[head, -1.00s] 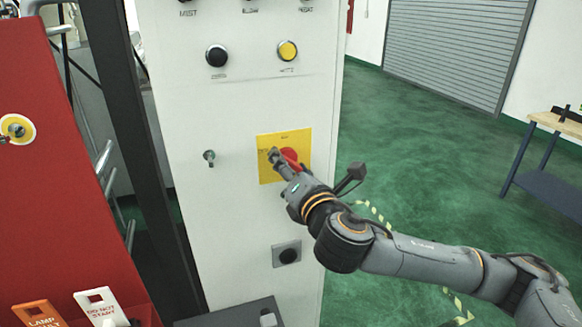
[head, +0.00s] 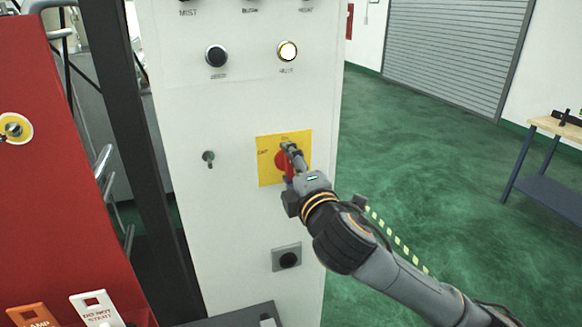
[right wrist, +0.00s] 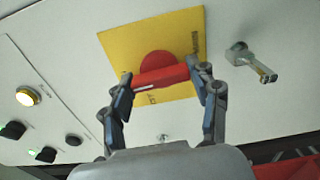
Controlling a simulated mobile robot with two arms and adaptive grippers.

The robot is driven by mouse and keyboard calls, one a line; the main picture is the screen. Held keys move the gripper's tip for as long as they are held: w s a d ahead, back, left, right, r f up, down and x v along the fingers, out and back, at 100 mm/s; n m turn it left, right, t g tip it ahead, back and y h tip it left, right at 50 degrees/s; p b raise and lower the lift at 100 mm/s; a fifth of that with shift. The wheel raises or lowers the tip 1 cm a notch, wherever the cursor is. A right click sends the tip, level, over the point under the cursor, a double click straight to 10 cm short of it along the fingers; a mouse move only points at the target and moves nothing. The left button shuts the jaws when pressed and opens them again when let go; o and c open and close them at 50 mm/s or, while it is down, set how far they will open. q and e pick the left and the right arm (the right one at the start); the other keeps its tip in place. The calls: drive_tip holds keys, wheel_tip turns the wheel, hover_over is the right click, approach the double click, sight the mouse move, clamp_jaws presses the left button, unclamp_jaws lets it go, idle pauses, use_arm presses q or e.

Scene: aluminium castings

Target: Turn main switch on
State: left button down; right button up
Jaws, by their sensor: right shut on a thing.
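The main switch is a red rotary handle (head: 281,162) on a yellow plate (head: 268,172), set in the white cabinet front. My right gripper (head: 289,160) is at the switch and covers part of it in the head view. In the right wrist view, the red handle (right wrist: 160,77) lies between the two fingers of my right gripper (right wrist: 162,82), which are shut on it. In the head view the handle stands close to upright. My left gripper is in neither view.
A red panel (head: 60,190) stands at far left. Green floor (head: 420,170) is open on the right.

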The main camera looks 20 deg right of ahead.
drive_tip(key=shift+r+m, duration=0.15)
drive_tip(key=shift+m, duration=0.25)
drive_tip(key=o, duration=1.2)
drive_tip(key=shift+w, duration=0.1)
drive_tip(key=shift+c, duration=0.2)
drive_tip(key=shift+w, duration=0.1)
drive_tip(key=s, duration=0.7)
drive_tip(key=shift+s, duration=0.3)
drive_tip(key=shift+d, duration=0.1)
